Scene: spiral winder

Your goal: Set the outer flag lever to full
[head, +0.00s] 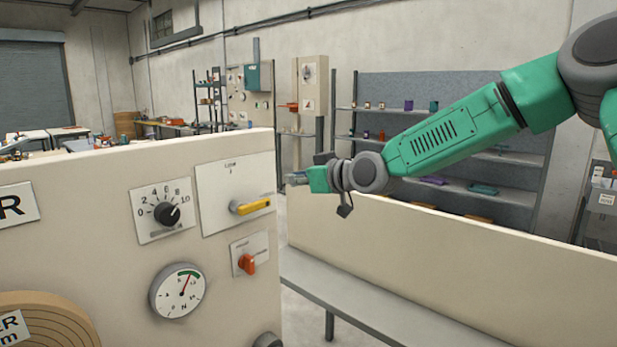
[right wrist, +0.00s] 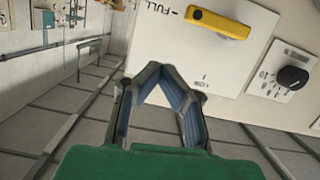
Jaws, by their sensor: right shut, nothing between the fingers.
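The yellow flag lever (head: 250,206) is on a white plate (head: 215,190) on the cream machine panel. It lies nearly level, its free end pointing right; "LOW" is printed above. In the right wrist view the yellow lever (right wrist: 217,23) has one end pointing at the tick beside the word "FULL". My right gripper (head: 297,180) is just right of the plate, apart from the lever. In the right wrist view my right gripper (right wrist: 172,72) is shut and empty, its fingertips in front of the plate's lower edge. My left gripper is not in view.
A black dial knob (head: 167,214) is left of the plate, an orange-red switch (head: 247,264) below it, and a round gauge (head: 178,291) lower left. A cream wall panel (head: 450,255) and a grey ledge (head: 370,305) stand right. A gap separates this panel from the machine.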

